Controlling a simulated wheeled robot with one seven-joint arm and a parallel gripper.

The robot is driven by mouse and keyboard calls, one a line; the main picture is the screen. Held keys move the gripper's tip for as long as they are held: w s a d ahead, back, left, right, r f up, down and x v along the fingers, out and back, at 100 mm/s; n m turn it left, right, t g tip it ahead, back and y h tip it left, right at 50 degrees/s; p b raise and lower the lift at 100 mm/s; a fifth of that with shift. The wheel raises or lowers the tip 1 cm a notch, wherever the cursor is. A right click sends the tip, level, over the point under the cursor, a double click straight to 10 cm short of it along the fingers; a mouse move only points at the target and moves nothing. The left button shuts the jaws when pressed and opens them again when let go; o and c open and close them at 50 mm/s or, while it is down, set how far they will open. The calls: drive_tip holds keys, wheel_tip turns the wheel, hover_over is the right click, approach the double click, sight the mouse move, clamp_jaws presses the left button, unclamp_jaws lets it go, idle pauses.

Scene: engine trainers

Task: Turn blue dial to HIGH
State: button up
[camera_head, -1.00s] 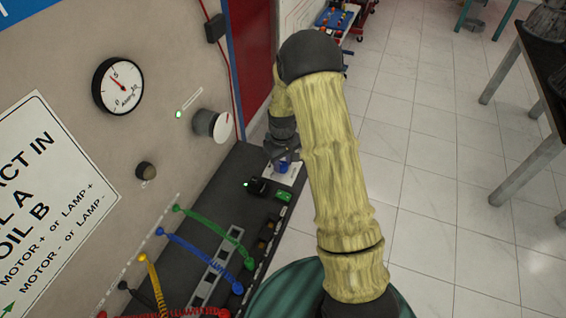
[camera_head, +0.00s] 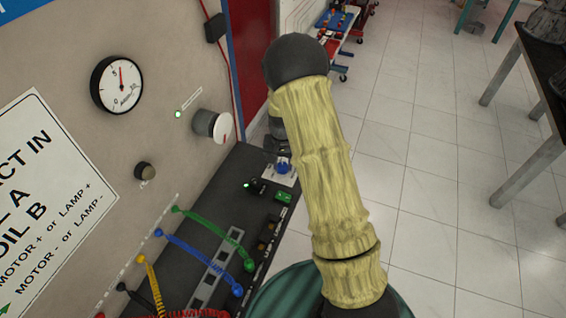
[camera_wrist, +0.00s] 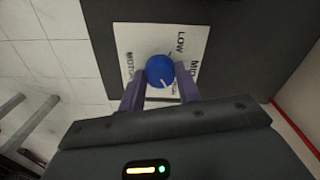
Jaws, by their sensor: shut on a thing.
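The blue dial (camera_head: 283,168) sits on a white label plate (camera_head: 291,181) at the far end of the dark bench panel. In the wrist view the blue dial (camera_wrist: 160,68) is between my two fingers, and its white mark points down toward the gripper body, slightly right. LOW shows at upper right on the plate (camera_wrist: 145,36), MID at right and MOTOR at left. Lettering near the mark is partly hidden. My gripper (camera_wrist: 160,82) is shut on the dial; in the head view my gripper (camera_head: 277,148) is partly covered by my arm.
A round gauge (camera_head: 117,85) has its needle pointing nearly straight up. Coiled leads (camera_head: 210,248) cross the bench panel. Open tiled floor (camera_head: 430,180) lies to the right.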

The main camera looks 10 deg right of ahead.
sight(283, 166)
idle(0.4)
drive_tip(key=o, duration=1)
drive_tip(key=shift+r, duration=0.1)
wheel_tip(283, 166, up, 17)
drive_tip(key=shift+r+b, duration=0.15)
drive_tip(key=shift+b, duration=1)
drive_tip(key=s+f+n+t, duration=0.1)
drive_tip(key=s, duration=0.6)
drive_tip(key=s+n, duration=0.1)
drive_tip(key=s, duration=0.5)
drive_tip(key=s+f+n+t, duration=0.1)
drive_tip(key=s+n, duration=0.1)
drive_tip(key=s, duration=0.5)
drive_tip(key=shift+s+f+t, duration=0.3)
drive_tip(key=shift+s, duration=0.05)
